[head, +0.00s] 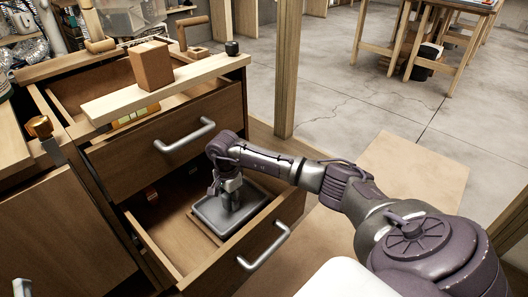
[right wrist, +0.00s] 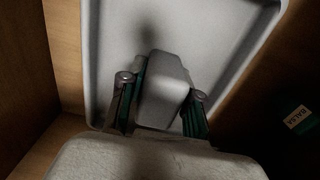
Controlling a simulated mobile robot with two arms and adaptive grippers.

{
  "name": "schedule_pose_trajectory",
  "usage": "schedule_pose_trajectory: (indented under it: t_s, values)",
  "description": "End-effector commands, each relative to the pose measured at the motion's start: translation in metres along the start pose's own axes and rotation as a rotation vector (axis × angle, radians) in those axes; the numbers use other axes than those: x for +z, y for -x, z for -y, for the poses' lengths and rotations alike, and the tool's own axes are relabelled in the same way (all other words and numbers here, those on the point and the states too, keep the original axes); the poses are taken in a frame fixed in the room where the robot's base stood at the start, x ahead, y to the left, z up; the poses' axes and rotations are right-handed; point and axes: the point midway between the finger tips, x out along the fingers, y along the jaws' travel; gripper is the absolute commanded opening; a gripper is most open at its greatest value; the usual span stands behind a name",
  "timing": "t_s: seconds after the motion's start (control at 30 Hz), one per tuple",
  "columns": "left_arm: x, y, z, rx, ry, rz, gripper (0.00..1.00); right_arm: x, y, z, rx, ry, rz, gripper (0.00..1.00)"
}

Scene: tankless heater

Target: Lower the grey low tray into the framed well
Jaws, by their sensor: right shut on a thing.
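The grey low tray (head: 257,195) is inside the open lower drawer, near its front right. My right gripper (head: 229,190) reaches down over the tray's middle. In the right wrist view its fingers (right wrist: 160,98) are shut on a grey block-shaped grip (right wrist: 168,80) standing on the tray (right wrist: 108,25). A light wooden strip, seemingly part of the framed well (head: 204,231), shows along the tray's near left edge. The tray hides most of the well, and I cannot tell whether the tray rests in it or hovers above. My left gripper is not in view.
The lower drawer's front (head: 285,215) and side walls stand close around the tray. The upper drawer (head: 165,150) is also pulled out above, with a board (head: 180,88) and a wooden block (head: 151,66) across it.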

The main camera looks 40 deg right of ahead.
Motion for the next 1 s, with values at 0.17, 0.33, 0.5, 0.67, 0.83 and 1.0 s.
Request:
schedule_pose_trajectory:
  t_s: [0.17,0.33,0.5,0.67,0.83,1.0]
  values:
    - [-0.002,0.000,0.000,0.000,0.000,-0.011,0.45,0.000,-0.001,0.000,0.000,0.000,0.000,0.00]
    - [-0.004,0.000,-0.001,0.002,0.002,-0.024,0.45,0.000,-0.001,0.000,0.000,0.000,0.000,0.00]
    - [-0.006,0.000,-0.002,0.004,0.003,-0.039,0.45,0.000,-0.002,0.000,0.000,0.000,0.000,0.00]
    - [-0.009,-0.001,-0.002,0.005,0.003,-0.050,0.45,0.000,-0.003,0.000,0.000,0.000,0.000,0.00]
    - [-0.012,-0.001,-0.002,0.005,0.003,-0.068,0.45,0.000,-0.003,0.000,-0.001,0.000,0.000,0.00]
    - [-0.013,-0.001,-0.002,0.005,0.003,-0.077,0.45,0.000,-0.004,0.000,-0.001,0.000,0.000,0.00]
